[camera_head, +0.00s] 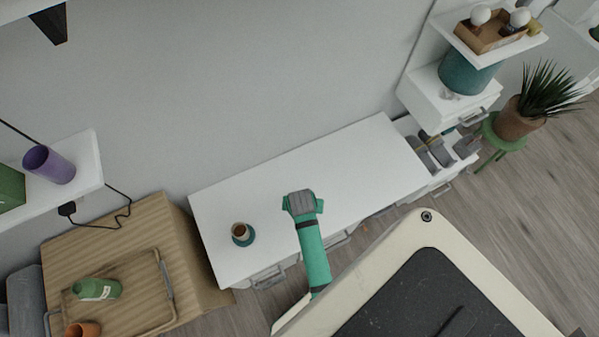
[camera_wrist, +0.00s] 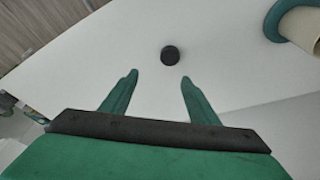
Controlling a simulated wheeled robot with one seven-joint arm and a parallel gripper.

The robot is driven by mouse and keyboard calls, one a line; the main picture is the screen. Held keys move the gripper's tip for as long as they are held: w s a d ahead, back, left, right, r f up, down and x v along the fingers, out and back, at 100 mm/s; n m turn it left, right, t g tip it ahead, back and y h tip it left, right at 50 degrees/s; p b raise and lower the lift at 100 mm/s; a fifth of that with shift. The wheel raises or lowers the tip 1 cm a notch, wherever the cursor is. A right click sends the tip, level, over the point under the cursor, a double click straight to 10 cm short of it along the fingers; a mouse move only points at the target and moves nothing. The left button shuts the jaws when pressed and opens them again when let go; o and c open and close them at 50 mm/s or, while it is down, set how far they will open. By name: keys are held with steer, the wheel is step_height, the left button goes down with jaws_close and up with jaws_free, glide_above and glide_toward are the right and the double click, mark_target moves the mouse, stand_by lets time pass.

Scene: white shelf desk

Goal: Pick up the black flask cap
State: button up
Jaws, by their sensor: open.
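The black flask cap (camera_wrist: 170,55) is a small dark round disc lying on the white desk top (camera_wrist: 110,45) in the wrist view. My gripper (camera_wrist: 159,76) is open and empty, and its two green fingers point toward the cap, which shows just beyond the fingertips and between their lines. The gap in height between fingers and cap is hard to tell. In the head view my green arm reaches over the white desk (camera_head: 365,160), with my gripper (camera_head: 303,198) above it. The cap is not visible there.
A green cup-like object with a brown top (camera_head: 242,234) stands on the desk's left part; it also shows at the wrist view's top right (camera_wrist: 300,25). A wooden table with a tray (camera_head: 145,318) and green bottle (camera_head: 97,289) is left. The desk's right part is clear.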

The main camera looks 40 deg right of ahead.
steer(key=w+f+m+g+y, duration=0.2)
steer(key=f, duration=0.1)
steer(key=shift+w+a+f, duration=0.1)
steer(key=shift+w+a, duration=0.05)
steer(key=shift+w, duration=0.2)
steer(key=shift+a+f, duration=0.1)
steer(key=shift+f, duration=0.4)
steer(key=shift+s+f, duration=0.15)
steer(key=shift+f, duration=1.15)
steer(key=shift+s+f, duration=0.15)
steer(key=shift+f, duration=1.15)
steer(key=shift+c, duration=0.6)
steer(key=shift+w, duration=0.1)
steer(key=c, duration=1)
